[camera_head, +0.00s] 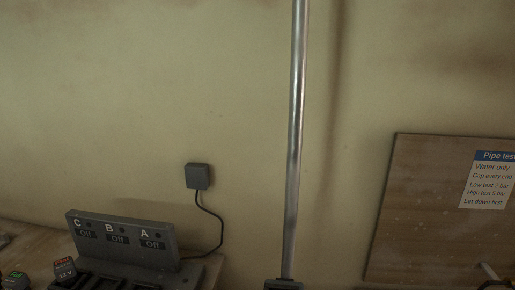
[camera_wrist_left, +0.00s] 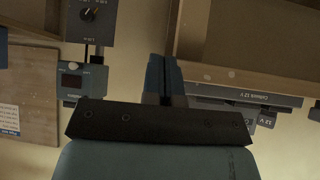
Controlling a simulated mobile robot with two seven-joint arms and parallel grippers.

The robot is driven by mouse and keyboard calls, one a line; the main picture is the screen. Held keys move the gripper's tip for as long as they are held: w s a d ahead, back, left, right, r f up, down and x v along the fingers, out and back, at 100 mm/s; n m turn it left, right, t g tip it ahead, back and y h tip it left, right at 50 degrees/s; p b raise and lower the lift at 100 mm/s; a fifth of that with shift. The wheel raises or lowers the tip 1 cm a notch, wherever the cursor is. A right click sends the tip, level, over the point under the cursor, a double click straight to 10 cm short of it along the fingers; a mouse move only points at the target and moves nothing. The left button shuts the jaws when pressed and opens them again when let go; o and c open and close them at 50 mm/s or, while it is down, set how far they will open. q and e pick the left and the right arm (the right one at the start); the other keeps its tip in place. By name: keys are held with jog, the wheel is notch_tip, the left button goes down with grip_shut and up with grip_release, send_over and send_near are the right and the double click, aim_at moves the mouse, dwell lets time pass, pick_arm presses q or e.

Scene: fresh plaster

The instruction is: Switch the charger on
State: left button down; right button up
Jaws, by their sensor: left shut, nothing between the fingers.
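The charger (camera_head: 122,240) stands at the lower left in the head view. It is a dark grey unit with a raised back panel marked C, B and A, each with a small display reading "Off". Dark bays in front of the panel are cut off by the picture's lower edge. A cable runs from it up to a dark grey box (camera_head: 198,176) on the wall. My left gripper (camera_wrist_left: 164,64) shows in the left wrist view, shut and empty. It does not show in the head view. My right gripper is in neither view.
A metal pipe (camera_head: 296,120) rises at centre. A wooden board (camera_head: 415,210) with a notice (camera_head: 488,180) is at right. The wrist view shows a dial box (camera_wrist_left: 88,14) and a display unit (camera_wrist_left: 72,80).

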pick_arm(q)
jog(key=shift+d+f+t+h+p, duration=0.5)
jog(key=shift+d+f+t, duration=0.45)
jog(key=shift+t, duration=0.15)
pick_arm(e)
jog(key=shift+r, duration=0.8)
pick_arm(q)
jog(key=shift+w+r, duration=0.1)
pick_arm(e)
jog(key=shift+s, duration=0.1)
